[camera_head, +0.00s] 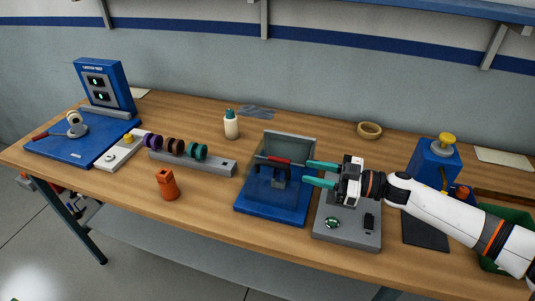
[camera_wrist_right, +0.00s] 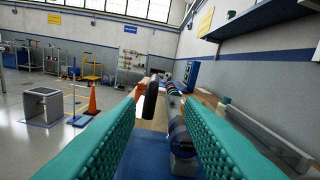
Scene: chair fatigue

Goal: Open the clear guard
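The clear guard (camera_head: 292,147) is a see-through panel with a grey frame at the back of a blue fixture (camera_head: 272,207) in the head view. A red bar handle (camera_head: 280,161) with dark ends runs along its near edge. I cannot tell the guard's exact tilt. My right gripper (camera_head: 307,173) comes in from the right with teal fingers spread apart. Its fingertips are near the handle's right end; contact is not clear. In the right wrist view, the open fingers (camera_wrist_right: 160,102) frame a dark rounded piece (camera_wrist_right: 151,98). My left gripper is out of view.
A grey panel with a green button (camera_head: 332,223) sits beside the fixture under my right gripper. An orange piece (camera_head: 168,186), a spool rack (camera_head: 190,163) and a white bottle (camera_head: 231,125) stand to the left. A blue box with a yellow knob (camera_head: 433,160) is at right.

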